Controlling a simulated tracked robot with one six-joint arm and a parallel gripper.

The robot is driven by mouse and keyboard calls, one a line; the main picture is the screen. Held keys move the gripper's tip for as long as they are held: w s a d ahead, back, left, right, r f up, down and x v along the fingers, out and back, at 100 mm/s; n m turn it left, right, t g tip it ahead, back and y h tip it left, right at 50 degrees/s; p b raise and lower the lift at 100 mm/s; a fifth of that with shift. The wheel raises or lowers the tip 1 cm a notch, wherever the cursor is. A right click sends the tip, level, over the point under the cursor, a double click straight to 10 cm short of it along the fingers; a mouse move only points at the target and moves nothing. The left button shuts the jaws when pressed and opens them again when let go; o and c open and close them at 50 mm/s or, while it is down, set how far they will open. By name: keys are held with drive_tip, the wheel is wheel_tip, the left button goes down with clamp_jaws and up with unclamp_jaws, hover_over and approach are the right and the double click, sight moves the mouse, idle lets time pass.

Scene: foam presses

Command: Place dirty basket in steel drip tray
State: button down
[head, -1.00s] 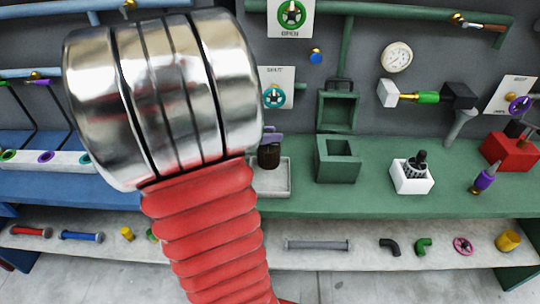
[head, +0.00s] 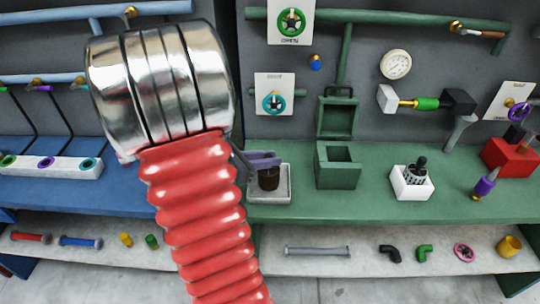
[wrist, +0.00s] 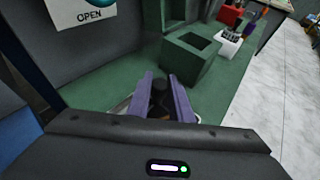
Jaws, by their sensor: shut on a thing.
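The dirty basket (head: 268,180) is a small dark brown cup. It is upright within the outline of the steel drip tray (head: 284,196), a shallow pale grey tray at the left end of the green bench. I cannot tell whether its base touches the tray floor. My gripper (head: 264,161), with purple fingers, is shut on the top of the basket. In the wrist view the fingers (wrist: 168,98) flank the basket's dark top (wrist: 160,88); its lower part is hidden.
A green open-topped box (head: 338,168) with a raised lid stands just right of the tray. A white holder (head: 411,184) with a grey basket is further right. A blue bench (head: 80,193) lies left. My red arm hides part of the left side.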

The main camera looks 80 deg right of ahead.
idle(0.3)
drive_tip(key=c, duration=1.6)
unclamp_jaws()
drive_tip(key=shift+f, duration=0.15)
drive_tip(key=shift+w+a+r, duration=0.3)
drive_tip(key=shift+w+a, duration=0.05)
drive_tip(key=v, duration=1.1)
drive_tip(key=shift+s, duration=0.1)
